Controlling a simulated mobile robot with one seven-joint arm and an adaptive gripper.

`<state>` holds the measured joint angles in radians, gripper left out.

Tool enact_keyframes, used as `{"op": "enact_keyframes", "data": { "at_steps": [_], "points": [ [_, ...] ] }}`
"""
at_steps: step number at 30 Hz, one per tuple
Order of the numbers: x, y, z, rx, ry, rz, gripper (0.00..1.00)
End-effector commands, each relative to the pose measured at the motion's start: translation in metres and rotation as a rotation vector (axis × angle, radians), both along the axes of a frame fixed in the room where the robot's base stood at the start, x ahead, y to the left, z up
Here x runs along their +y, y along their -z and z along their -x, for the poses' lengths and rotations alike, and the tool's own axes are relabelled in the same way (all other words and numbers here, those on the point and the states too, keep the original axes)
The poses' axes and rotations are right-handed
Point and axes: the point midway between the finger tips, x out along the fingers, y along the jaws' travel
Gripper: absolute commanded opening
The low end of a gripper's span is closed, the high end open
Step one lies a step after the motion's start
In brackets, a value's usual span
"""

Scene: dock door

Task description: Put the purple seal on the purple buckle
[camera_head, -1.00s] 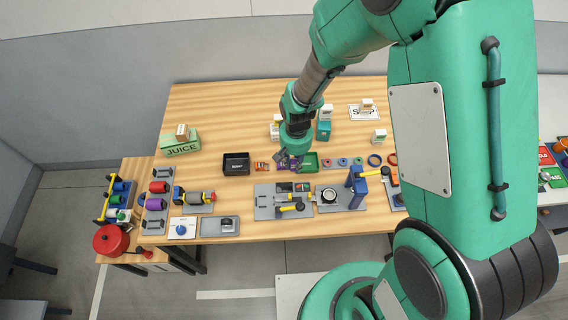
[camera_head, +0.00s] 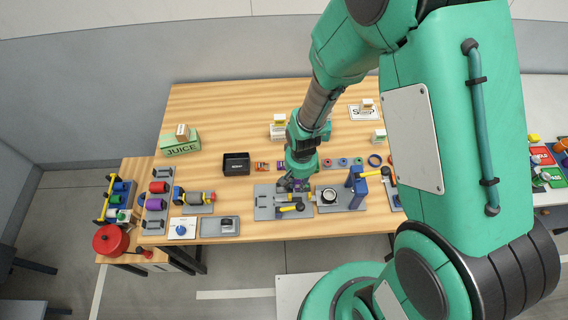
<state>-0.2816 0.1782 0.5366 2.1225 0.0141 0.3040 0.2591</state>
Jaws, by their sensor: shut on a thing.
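My gripper (camera_head: 296,186) points down over the back of a grey plate (camera_head: 266,212) near the table's front edge. It is shut on a small purple thing (camera_head: 300,183), likely the purple seal, mostly hidden by the fingers. The plate carries yellow-handled clamp fittings (camera_head: 290,208). I cannot make out a purple buckle; it may be hidden behind my gripper. I cannot tell whether the held thing touches the plate.
A black bin (camera_head: 236,164) is behind left. A rack with red and purple rolls (camera_head: 156,204) is far left.

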Motion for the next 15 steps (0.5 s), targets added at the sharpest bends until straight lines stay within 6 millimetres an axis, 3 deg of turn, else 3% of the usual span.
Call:
{"op": "enact_keyframes", "data": {
  "at_steps": [6, 15],
  "points": [
    [0.000, 0.022, 0.000, 0.002, 0.000, 0.000, 0.04],
    [0.000, 0.026, 0.000, 0.000, 0.000, 0.000, 0.04]
  ]
}}
